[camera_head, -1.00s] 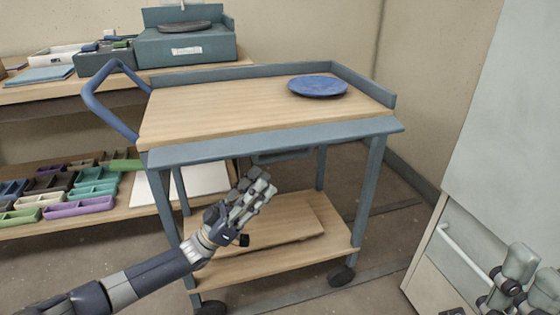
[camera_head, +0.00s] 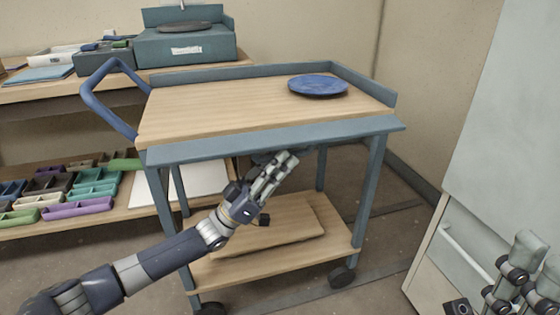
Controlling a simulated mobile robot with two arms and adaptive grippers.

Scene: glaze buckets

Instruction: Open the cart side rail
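The cart (camera_head: 215,103) has a wooden top with low blue-grey walls along its back and right edges. The side rail (camera_head: 280,140) is a long blue-grey strip along the cart's near edge, lying outward and below the wooden top rather than standing up like the walls. My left gripper (camera_head: 284,166) is just under the middle of this rail, fingers pointing up and right. Its fingertips cover most of a dark part beneath the rail, and contact cannot be told. Its fingers look close together. My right gripper (camera_head: 535,262) is at the lower right, away from the cart, with its fingers apart.
A blue plate (camera_head: 318,86) lies on the cart top. A flat board (camera_head: 290,225) lies on the lower shelf. A pale cabinet (camera_head: 470,235) stands close on the right. Shelves with several coloured trays (camera_head: 92,190) are behind at left.

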